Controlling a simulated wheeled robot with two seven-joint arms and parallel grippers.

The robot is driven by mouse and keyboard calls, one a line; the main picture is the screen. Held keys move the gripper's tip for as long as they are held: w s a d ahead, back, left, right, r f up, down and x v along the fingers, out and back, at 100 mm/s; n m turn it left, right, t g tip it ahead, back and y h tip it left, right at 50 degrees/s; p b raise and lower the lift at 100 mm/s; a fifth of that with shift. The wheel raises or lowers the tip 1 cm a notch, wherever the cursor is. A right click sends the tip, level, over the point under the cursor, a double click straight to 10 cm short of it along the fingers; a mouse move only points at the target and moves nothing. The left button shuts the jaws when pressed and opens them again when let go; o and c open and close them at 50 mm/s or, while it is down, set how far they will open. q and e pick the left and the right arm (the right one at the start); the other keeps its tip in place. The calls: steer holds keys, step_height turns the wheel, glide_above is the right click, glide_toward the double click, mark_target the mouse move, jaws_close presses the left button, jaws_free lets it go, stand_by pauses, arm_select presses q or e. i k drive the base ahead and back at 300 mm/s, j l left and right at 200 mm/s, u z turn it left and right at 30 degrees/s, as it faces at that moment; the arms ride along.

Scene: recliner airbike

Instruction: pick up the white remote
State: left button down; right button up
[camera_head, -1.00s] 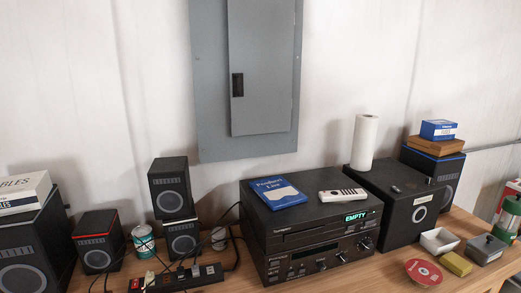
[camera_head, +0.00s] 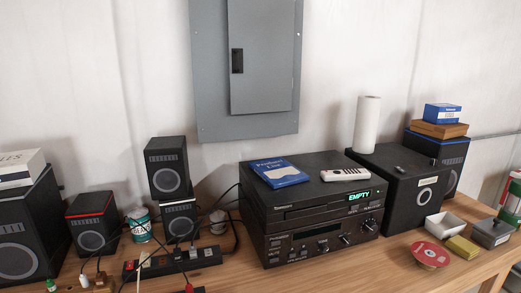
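The white remote (camera_head: 345,174) lies flat on top of the black stereo stack (camera_head: 308,190), toward its back right, above the lit "EMPTY" display. It has dark buttons at its right end. A blue booklet (camera_head: 279,173) lies on the same top to its left, apart from it. Neither of my grippers shows in the head view, so nothing is seen touching the remote.
A large black speaker (camera_head: 402,200) with a paper towel roll (camera_head: 366,125) on it stands close right of the stereo. A power strip (camera_head: 172,262) with cables, stacked small speakers (camera_head: 168,170) and a can (camera_head: 140,225) are left. The wooden tabletop (camera_head: 345,272) is clear in front of the stereo.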

mark_target(353, 174)
steer(key=i+l+u, duration=0.25)
steer(key=l+u, duration=0.55)
steer(key=i+l, duration=0.05)
steer(key=l, duration=0.05)
